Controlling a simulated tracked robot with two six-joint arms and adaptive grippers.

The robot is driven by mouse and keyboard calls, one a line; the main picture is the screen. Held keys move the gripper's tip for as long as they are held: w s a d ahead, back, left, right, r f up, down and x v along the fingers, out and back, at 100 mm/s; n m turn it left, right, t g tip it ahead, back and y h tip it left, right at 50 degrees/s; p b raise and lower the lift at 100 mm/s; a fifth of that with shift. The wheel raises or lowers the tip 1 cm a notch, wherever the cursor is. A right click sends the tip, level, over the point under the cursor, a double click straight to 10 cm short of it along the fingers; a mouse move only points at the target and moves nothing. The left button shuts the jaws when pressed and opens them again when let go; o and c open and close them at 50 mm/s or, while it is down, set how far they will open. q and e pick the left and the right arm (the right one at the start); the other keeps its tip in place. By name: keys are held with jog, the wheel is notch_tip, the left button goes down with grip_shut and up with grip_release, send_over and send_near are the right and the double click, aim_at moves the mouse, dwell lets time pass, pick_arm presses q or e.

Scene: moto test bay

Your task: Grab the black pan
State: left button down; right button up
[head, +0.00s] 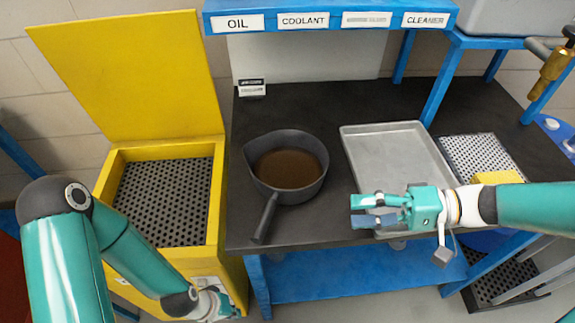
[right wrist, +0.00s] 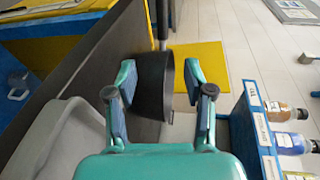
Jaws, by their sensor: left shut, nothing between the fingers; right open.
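The black pan (head: 318,187) stands on the dark bench top, with brown liquid in it and its handle pointing to the front left. My right gripper (head: 358,211) is open and empty, to the right of the pan and apart from it, near the tray's front left corner. In the right wrist view the pan (right wrist: 152,85) shows beyond and between the open fingers of my right gripper (right wrist: 158,80). My left gripper (head: 222,308) is low, in front of the yellow bin, shut and empty; its fingers are hard to make out.
A grey metal tray (head: 385,135) lies right of the pan on the bench top (head: 300,110). The yellow bin (head: 215,200), lid raised, stands at the left. A blue labelled shelf (head: 330,8) hangs over the back. A perforated plate and yellow block (head: 497,177) are at the right.

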jog(key=b+x, duration=0.1)
jog(key=x, duration=1)
jog(key=shift+b, duration=0.3)
jog(key=shift+w+b+x, duration=0.2)
jog(key=shift+b+x, duration=0.1)
jog(key=shift+x, duration=1.05)
jog(key=shift+w+b+x, duration=0.2)
jog(key=shift+b+x, duration=0.05)
jog(key=shift+x, duration=1.1)
jog(key=shift+r, duration=0.2)
grip_shut()
